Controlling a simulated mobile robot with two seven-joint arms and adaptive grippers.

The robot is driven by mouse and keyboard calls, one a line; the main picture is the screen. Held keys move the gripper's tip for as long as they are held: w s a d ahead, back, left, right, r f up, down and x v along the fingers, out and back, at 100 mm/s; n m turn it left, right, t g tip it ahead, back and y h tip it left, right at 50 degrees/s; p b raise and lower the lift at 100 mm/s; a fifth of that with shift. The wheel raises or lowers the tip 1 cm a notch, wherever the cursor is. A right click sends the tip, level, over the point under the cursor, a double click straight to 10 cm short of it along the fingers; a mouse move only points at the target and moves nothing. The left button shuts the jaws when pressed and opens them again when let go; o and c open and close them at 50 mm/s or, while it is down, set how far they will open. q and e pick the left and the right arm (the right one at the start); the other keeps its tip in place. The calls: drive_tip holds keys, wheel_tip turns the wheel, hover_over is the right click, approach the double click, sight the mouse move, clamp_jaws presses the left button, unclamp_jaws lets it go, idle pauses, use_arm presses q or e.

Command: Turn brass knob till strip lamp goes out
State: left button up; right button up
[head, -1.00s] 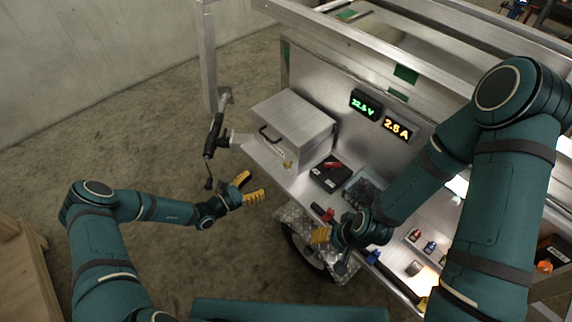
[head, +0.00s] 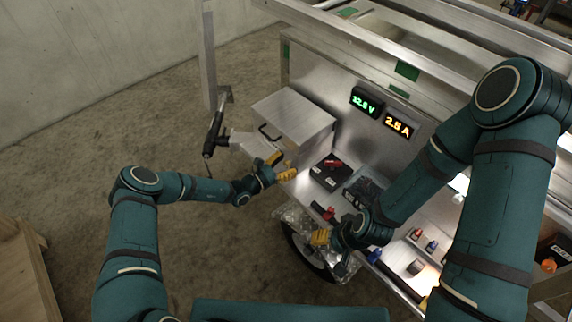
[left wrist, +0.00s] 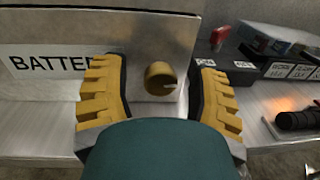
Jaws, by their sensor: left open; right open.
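The brass knob (left wrist: 160,78) sticks out of the front of an aluminium box (head: 291,115), right of a partly covered label beginning "BATTER" (left wrist: 50,64). In the left wrist view it stands between the yellow fingers of my open left gripper (left wrist: 160,100), with a gap on both sides. In the head view my left gripper (head: 283,168) is at the box's front and hides the knob. My right gripper (head: 322,237) is open by the bench's front edge. A bright white patch (head: 459,184) behind my right arm may be the strip lamp; the bench below is lit.
A green voltage display (head: 366,102) and an amber current display (head: 399,125) glow on the back panel. A black case (head: 331,173) and a bin (head: 364,188) stand right of the box. A trailer wheel (head: 303,250) is below the bench.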

use_arm(q)
drive_tip(key=shift+c, duration=0.4)
clamp_jaws()
drive_tip(key=shift+r+m+p, duration=0.15)
drive_tip(key=shift+m+p, duration=0.4)
drive_tip(key=shift+m, duration=0.15)
drive_tip(key=shift+m+p, duration=0.45)
drive_tip(key=shift+m, duration=0.35)
drive_tip(key=shift+o, duration=0.4)
unclamp_jaws()
